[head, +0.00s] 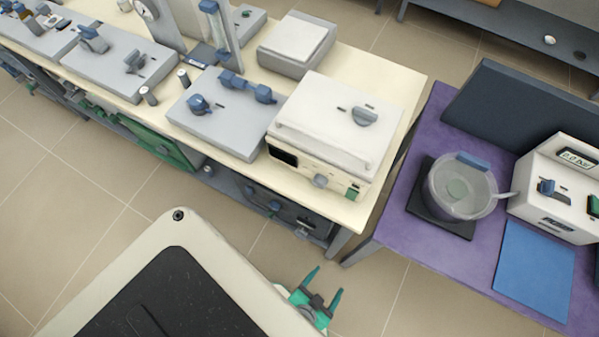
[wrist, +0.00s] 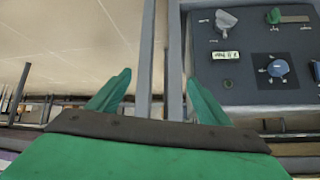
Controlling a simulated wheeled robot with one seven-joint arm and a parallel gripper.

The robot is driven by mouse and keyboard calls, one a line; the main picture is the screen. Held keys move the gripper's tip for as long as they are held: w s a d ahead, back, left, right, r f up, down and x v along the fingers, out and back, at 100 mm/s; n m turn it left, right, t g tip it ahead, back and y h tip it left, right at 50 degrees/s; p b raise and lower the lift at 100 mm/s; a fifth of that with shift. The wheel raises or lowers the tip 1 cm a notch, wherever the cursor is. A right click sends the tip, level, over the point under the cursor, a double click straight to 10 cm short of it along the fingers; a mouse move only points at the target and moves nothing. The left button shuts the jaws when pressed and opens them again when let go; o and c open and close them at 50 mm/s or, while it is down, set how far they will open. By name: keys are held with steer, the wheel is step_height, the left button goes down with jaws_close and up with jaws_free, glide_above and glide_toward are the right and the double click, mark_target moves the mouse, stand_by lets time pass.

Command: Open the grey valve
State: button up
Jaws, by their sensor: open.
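My gripper (head: 326,282) has green fingers. It is open and empty, low over the floor in front of the bench, and also shows in the wrist view (wrist: 159,80). A grey handle (wrist: 226,20) sits at the upper left of a dark panel (wrist: 240,90) in the wrist view, to the right of and beyond my fingers. Other grey handles show in the head view: one on a grey plate (head: 134,61) and one on top of the white box (head: 364,116). I cannot tell which is the grey valve. Nothing touches my fingers.
The panel also carries a green handle (wrist: 274,15) and a blue knob (wrist: 278,68). The cream bench (head: 385,85) holds plates with blue knobs. A purple table (head: 400,235) at the right holds a clear pot (head: 462,187) and a white device (head: 560,190). Tiled floor lies between.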

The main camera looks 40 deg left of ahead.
step_height(320, 180, down, 10)
steer(key=w+a+g+y, duration=0.1)
steer(key=a+g+y, duration=0.1)
steer(key=g, duration=0.1)
steer(key=n+g+y, duration=0.2)
steer(key=g+y, duration=0.1)
steer(key=y, duration=0.4)
glide_toward(301, 236)
steer(key=shift+g, duration=0.3)
steer(key=x, duration=1)
steer(key=shift+w+a, duration=0.15)
steer(key=shift+w, duration=0.05)
steer(key=shift+f, duration=0.1)
steer(key=c, duration=1)
